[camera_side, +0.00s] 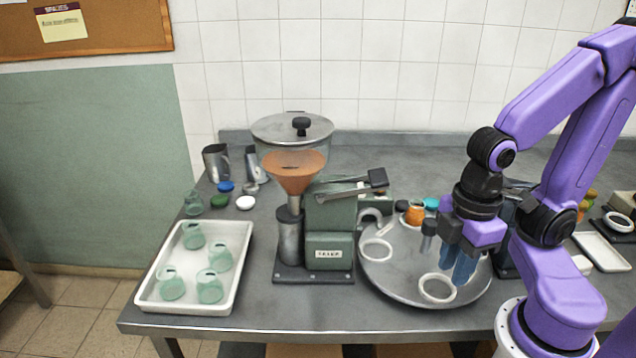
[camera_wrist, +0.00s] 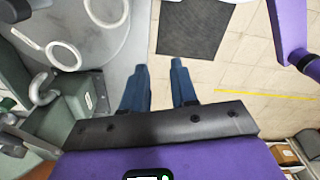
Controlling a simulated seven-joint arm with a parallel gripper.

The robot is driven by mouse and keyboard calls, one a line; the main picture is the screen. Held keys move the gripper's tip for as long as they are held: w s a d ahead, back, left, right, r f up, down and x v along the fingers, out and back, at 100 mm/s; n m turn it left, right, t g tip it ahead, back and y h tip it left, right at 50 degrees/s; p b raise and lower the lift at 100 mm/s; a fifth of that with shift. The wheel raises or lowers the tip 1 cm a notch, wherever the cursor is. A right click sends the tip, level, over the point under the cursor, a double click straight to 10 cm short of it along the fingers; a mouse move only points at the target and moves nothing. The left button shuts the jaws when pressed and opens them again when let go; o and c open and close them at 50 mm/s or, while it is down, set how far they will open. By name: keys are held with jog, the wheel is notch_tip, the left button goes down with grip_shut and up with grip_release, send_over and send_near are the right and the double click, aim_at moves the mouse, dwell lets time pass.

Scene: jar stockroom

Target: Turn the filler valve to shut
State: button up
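The filler (camera_side: 328,220) is a green machine on the steel bench, with a clear hopper (camera_side: 291,168) holding orange-brown powder. A lever with a dark block end (camera_side: 378,178) sticks out to the right from the top of its body; I take this to be the valve handle. A curved grey spout (camera_side: 371,214) hangs over the round plate, and a hooked grey part shows at the left of the wrist view (camera_wrist: 40,86). My gripper (camera_side: 459,268) is to the right of the filler, above the plate's right side. Its blue fingers are apart and empty in the wrist view (camera_wrist: 160,70).
A white tray (camera_side: 150,299) with several green jars stands at left. Lids (camera_side: 245,202) and a metal jug (camera_side: 216,162) are behind it. The bench front is clear below the filler.

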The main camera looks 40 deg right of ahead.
jog(key=o, duration=0.4)
jog(key=w, duration=0.1)
jog(key=w+r+m, duration=0.1)
jog(key=w, duration=0.1)
jog(key=w+d+m+h, duration=0.1)
jog(key=w, duration=0.1)
jog(key=shift+r, duration=0.25)
jog(key=w+d+r+m+g+h, duration=0.1)
jog(key=w+d+r+m, duration=0.2)
jog(key=w+d+m, duration=0.45)
jog(key=w+d+r+m+g+h, duration=0.1)
jog(key=w+d+r+m+g, duration=0.2)
jog(key=w+d, duration=0.6)
jog(key=w+a+m+t+y, duration=0.1)
jog(key=w+a+m+t, duration=0.1)
jog(key=w+m, duration=0.8)
jog(key=w+a+m+t+y, duration=0.2)
jog(key=w+m, duration=0.4)
jog(key=w, duration=0.8)
notch_tip(320, 180, down, 17)
jog(key=shift+s+d+f, duration=0.1)
jog(key=shift+f, duration=0.05)
jog(key=c, duration=1)
